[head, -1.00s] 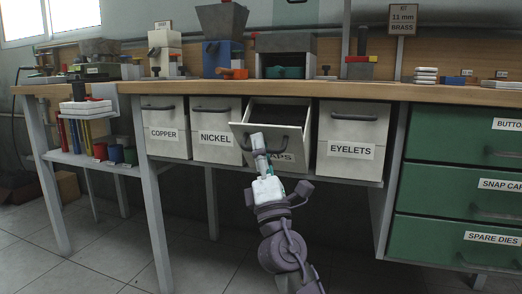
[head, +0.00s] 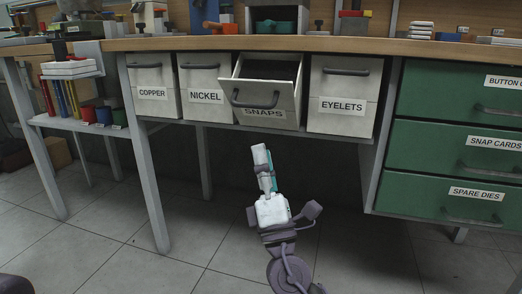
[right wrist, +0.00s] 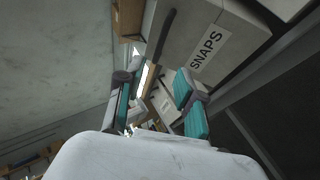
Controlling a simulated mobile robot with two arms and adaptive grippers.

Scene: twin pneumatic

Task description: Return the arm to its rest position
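My right gripper (head: 263,156) points up below the SNAPS drawer (head: 262,103), in front of the bench and apart from the drawer handle (head: 255,100). In the right wrist view its two fingers with teal pads (right wrist: 155,103) stand apart with nothing between them. The SNAPS drawer is pulled part way out, and its dark inside shows at the top. In the right wrist view its front label (right wrist: 208,48) shows beyond the fingers. My left gripper is not in view.
The COPPER (head: 152,93), NICKEL (head: 206,96) and EYELETS (head: 343,103) drawers are shut. Green drawers (head: 455,136) stand at the right. A side shelf (head: 75,127) with pots and books is at the left. The tiled floor (head: 215,258) around my gripper is clear.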

